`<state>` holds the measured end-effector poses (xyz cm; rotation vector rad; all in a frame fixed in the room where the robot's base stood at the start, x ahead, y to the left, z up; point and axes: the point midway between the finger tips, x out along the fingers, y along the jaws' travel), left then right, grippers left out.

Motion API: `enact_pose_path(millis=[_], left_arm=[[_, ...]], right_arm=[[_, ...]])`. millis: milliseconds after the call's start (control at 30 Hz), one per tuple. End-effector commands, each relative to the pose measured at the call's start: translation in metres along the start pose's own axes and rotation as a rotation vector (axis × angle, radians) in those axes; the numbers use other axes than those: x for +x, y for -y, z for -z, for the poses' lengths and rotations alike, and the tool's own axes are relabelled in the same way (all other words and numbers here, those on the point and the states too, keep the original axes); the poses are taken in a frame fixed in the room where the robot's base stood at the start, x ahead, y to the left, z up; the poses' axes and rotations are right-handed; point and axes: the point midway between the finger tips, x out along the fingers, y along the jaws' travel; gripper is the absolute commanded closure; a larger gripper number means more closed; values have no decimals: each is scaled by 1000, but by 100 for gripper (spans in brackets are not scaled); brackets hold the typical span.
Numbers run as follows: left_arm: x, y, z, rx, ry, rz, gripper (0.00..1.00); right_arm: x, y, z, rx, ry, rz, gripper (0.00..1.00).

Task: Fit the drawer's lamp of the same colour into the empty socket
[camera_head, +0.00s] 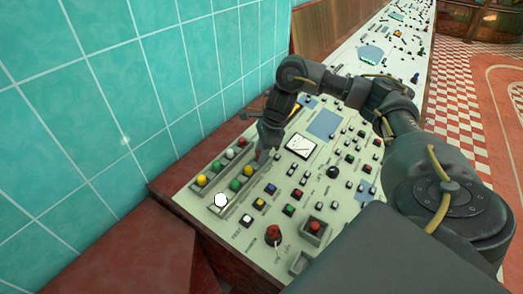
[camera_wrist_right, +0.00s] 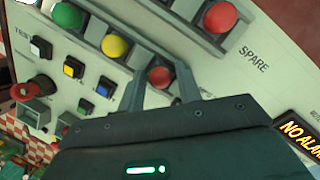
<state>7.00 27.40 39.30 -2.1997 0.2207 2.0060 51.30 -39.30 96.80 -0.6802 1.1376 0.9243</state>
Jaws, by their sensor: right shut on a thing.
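My right gripper (camera_head: 263,148) reaches down to the far end of the nearer of two lamp rows. In the right wrist view its fingers (camera_wrist_right: 162,88) are shut on a red lamp (camera_wrist_right: 160,77), one finger on each side. That row also holds a yellow lamp (camera_head: 248,171), a green lamp (camera_head: 235,185) and a bright white lamp (camera_head: 221,200). The other row, by the wall, holds a yellow lamp (camera_head: 202,180), a green lamp (camera_head: 217,166) and a red lamp (camera_wrist_right: 220,15) beside the SPARE lettering. I cannot make out an empty socket. My left gripper is not in view.
The pale console (camera_head: 268,262) carries many small buttons, a square dial (camera_head: 300,146) and a red mushroom button (camera_head: 273,232). A teal tiled wall (camera_head: 110,100) rises close behind the lamp rows. A lit NO ALARM display (camera_wrist_right: 300,130) is near the gripper.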

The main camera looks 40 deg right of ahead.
Motion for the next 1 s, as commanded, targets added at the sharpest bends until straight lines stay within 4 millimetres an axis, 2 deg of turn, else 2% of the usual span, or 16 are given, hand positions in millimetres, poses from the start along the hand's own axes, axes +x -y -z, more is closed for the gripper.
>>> enact_pose_path(millis=[133, 167, 300, 367, 1000], left_arm=[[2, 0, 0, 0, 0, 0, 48], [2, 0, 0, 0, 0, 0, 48], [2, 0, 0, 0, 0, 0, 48], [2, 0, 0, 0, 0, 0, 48], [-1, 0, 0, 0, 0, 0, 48]], right_arm=[[3, 0, 1, 0, 0, 0, 87], [3, 0, 1, 0, 0, 0, 64], [2, 0, 1, 0, 0, 0, 46], [2, 0, 1, 0, 0, 0, 40], [-1, 0, 1, 0, 0, 0, 40]])
